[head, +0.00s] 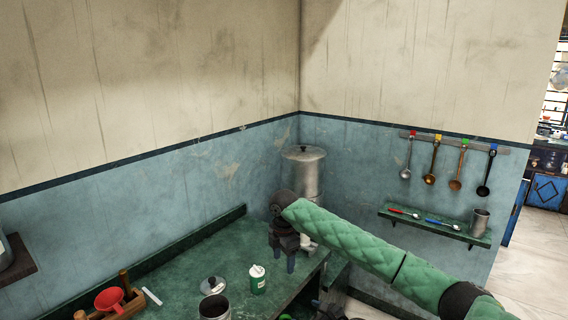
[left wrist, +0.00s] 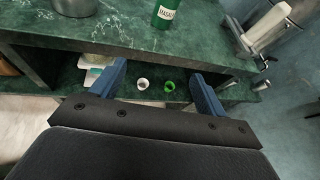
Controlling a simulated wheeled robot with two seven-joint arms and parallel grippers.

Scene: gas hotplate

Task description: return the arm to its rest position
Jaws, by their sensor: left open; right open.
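My right arm, in a green quilted sleeve, reaches in from the right in the head view. Its gripper (head: 284,252) points down at the far right part of the green counter (head: 185,268), in front of the tall metal container (head: 303,172). Its jaws are open and I see nothing held; whether the tips touch the counter is unclear. My left gripper (left wrist: 163,84) shows in the left wrist view with two blue fingers spread wide and nothing between them. It is in front of the counter's edge. I cannot make out the left gripper in the head view.
A green-and-white canister (head: 257,279), an open pot (head: 214,307), a lidded jar (head: 213,286) and a red funnel (head: 109,299) stand on the counter. Ladles (head: 434,160) hang above a small wall shelf (head: 436,227). A lower shelf holds a white cup (left wrist: 142,84) and a green ring-like item (left wrist: 169,86).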

